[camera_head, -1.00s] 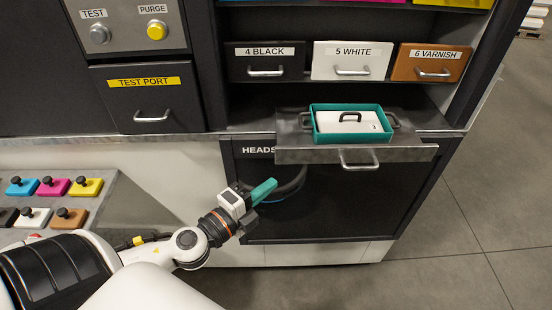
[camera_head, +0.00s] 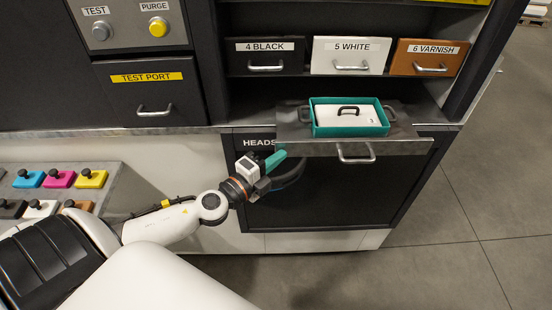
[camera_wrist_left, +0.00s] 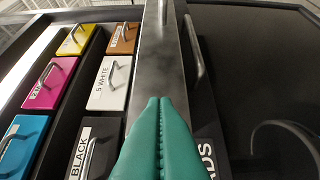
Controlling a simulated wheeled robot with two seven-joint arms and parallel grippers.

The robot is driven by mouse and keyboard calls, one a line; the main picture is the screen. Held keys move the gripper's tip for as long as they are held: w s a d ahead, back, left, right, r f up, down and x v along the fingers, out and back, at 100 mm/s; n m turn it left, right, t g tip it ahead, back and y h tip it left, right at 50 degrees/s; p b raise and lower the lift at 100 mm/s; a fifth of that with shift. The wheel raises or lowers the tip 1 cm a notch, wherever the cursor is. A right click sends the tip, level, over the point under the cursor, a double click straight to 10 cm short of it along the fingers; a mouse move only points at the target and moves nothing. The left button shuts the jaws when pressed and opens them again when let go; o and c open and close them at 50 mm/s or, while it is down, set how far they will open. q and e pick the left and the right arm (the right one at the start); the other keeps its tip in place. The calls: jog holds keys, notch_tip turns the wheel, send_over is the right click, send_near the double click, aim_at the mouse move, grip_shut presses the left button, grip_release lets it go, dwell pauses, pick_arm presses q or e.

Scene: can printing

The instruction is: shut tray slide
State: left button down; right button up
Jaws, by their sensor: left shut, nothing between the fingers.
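The grey metal tray slide (camera_head: 410,147) sticks out from the cabinet above the dark HEADS panel, with a bar handle (camera_head: 356,158) on its front. My left gripper (camera_head: 275,160) is shut and empty, in front of the HEADS panel, just below and left of the slide's front. In the left wrist view its teal fingers (camera_wrist_left: 160,135) are pressed together, and the slide's front face (camera_wrist_left: 163,60) runs up just beyond their tips. My right gripper is not in view.
Drawers 4 BLACK (camera_head: 265,57), 5 WHITE (camera_head: 351,56) and 6 VARNISH (camera_head: 430,59) stand shut above the slide. The test port drawer (camera_head: 150,95) is at left. A side shelf (camera_head: 120,185) holds several coloured blocks with black knobs. Open floor (camera_head: 480,190) lies at right.

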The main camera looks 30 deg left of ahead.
aim_at(275, 132)
pick_arm(q)
jog(key=w+a, duration=0.1)
jog(key=w, duration=0.1)
jog(key=w+a+b, duration=0.1)
jog(key=w+a, duration=0.1)
jog(key=w, duration=0.1)
jog(key=w+a, duration=0.2)
jog(key=w, duration=0.1)
jog(key=shift+a, duration=0.25)
